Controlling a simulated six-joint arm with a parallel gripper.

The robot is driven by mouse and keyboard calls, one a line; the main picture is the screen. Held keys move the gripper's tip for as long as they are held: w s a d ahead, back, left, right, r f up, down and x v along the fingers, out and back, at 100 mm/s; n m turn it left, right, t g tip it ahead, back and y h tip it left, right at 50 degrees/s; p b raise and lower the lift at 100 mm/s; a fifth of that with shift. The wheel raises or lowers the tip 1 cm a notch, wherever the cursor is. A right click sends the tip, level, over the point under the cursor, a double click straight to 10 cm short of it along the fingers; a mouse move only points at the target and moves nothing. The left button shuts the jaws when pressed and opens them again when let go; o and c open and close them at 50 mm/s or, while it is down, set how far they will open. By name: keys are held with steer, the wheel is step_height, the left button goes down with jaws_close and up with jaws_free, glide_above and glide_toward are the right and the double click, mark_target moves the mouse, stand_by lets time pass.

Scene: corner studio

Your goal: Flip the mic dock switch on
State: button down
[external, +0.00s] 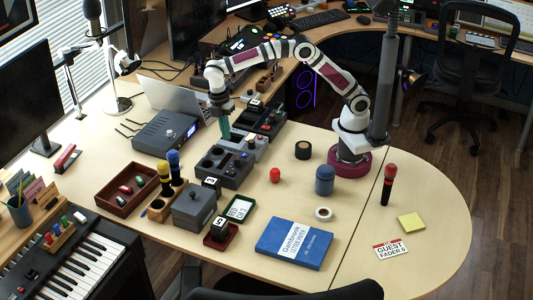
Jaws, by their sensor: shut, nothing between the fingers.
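A dark grey dock box (235,179) with round wells and a sloped rear panel stands near the middle of the table. It looks like the mic dock, though no label is readable. My gripper (225,138) points straight down with teal fingers shut and empty, at the dock's rear left edge. I cannot tell whether the fingertips touch the dock.
A grey router-like box (163,136) and a laptop (173,94) are left of my gripper. Black desk units (266,118) stand close on its right. In front are a grey lidded box (194,207) and a wooden mic stand (159,209).

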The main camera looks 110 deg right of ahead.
mark_target(233, 172)
steer(key=f, duration=0.9)
steer(key=s+a+f, duration=0.1)
steer(key=f, duration=0.3)
steer(key=shift+s+a+f, duration=0.1)
steer(key=shift+f, duration=0.25)
steer(key=shift+s+f, duration=0.1)
steer(key=shift+f, duration=0.1)
steer(key=shift+w+d+r, duration=0.15)
steer(key=shift+w+d, duration=0.4)
steer(key=shift+w, duration=0.05)
steer(key=shift+r, duration=0.15)
